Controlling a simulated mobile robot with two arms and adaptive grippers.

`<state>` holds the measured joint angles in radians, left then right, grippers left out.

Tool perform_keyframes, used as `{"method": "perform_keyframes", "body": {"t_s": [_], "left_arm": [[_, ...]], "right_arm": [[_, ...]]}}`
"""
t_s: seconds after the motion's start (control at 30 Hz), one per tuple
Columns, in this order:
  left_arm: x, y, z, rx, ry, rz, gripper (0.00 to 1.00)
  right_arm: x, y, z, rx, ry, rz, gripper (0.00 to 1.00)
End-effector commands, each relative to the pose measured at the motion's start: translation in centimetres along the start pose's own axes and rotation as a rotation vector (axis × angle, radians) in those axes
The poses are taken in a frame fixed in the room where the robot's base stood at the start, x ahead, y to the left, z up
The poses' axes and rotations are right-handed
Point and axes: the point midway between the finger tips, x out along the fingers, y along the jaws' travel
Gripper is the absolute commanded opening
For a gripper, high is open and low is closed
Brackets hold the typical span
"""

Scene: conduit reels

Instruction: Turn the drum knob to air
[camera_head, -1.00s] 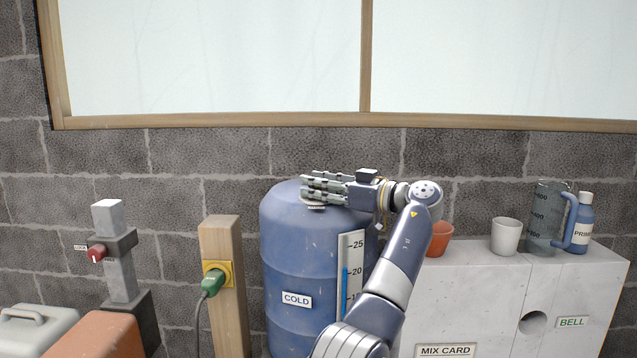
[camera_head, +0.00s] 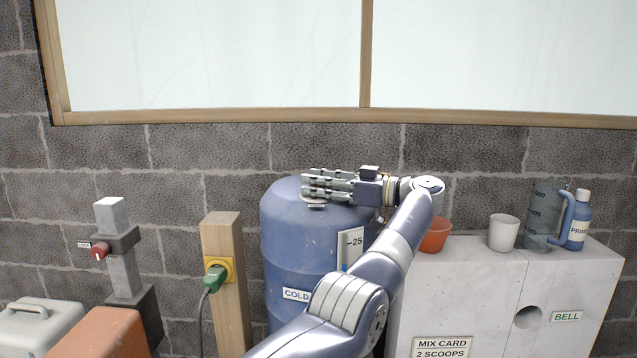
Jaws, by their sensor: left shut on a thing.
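The blue drum (camera_head: 285,245) stands against the block wall with a COLD label (camera_head: 297,294) on its front. A small grey knob (camera_head: 313,205) shows on the drum's top, mostly hidden by my fingers. My left gripper (camera_head: 318,188) lies level over the drum top, pointing left, and is shut on the knob. The knob's pointer and any air marking cannot be made out. My right gripper is not in view.
A wooden post (camera_head: 225,240) with a green plug (camera_head: 214,279) stands left of the drum. A grey cabinet (camera_head: 465,285) to the right bears cups, a jug (camera_head: 541,215) and a blue bottle (camera_head: 579,225).

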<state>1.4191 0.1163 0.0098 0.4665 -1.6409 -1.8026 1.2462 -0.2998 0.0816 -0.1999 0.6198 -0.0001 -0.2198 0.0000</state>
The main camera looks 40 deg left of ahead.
Motion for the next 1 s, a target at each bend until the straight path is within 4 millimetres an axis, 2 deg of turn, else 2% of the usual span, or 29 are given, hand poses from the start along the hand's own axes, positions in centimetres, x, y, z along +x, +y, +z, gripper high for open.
{"method": "perform_keyframes", "body": {"t_s": [0.3,0.33,0.4,1.0], "left_arm": [[0.04,-0.02,0.23,0.003,-0.004,-0.002,0.06],[0.04,-0.02,0.23,0.003,-0.004,-0.002,0.34],[0.04,-0.01,0.21,0.003,-0.003,-0.002,0.50],[0.01,0.00,0.13,0.000,-0.001,0.002,0.51]], "right_arm": [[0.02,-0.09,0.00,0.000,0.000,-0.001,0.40],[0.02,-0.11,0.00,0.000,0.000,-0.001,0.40],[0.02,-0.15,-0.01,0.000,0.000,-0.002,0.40],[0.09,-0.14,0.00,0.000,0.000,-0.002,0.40]]}}
